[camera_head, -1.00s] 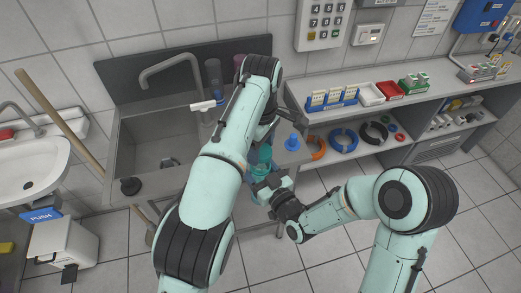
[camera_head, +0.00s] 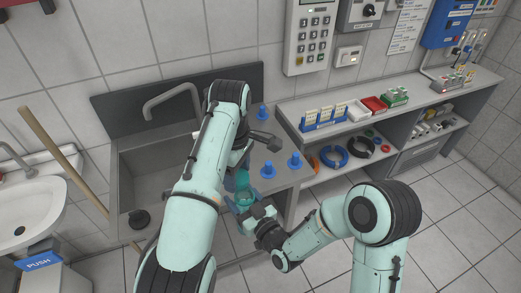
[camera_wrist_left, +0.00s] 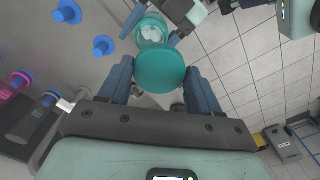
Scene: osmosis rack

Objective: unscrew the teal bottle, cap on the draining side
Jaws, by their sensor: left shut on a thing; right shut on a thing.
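The teal bottle (camera_head: 243,200) is above the front edge of the sink unit, partly hidden by my left arm. The left wrist view shows its round teal cap (camera_wrist_left: 160,70) between the blue fingers of my left gripper (camera_wrist_left: 160,85), which is shut on it. The clear teal body (camera_wrist_left: 152,31) with pale contents shows beyond the cap. I cannot tell whether cap and body are apart. My right gripper (camera_head: 250,213) comes from the lower right and is shut on the body. The grey draining side (camera_head: 266,184) lies right of the basin.
Several blue stoppers (camera_head: 267,170) stand on the draining side, with bare metal between them. The sink basin (camera_head: 155,165) and tap (camera_head: 172,97) are left of my left arm. A shelf unit (camera_head: 330,137) with racks is at right. Pink- and blue-topped bottles (camera_wrist_left: 14,86) show in the wrist view.

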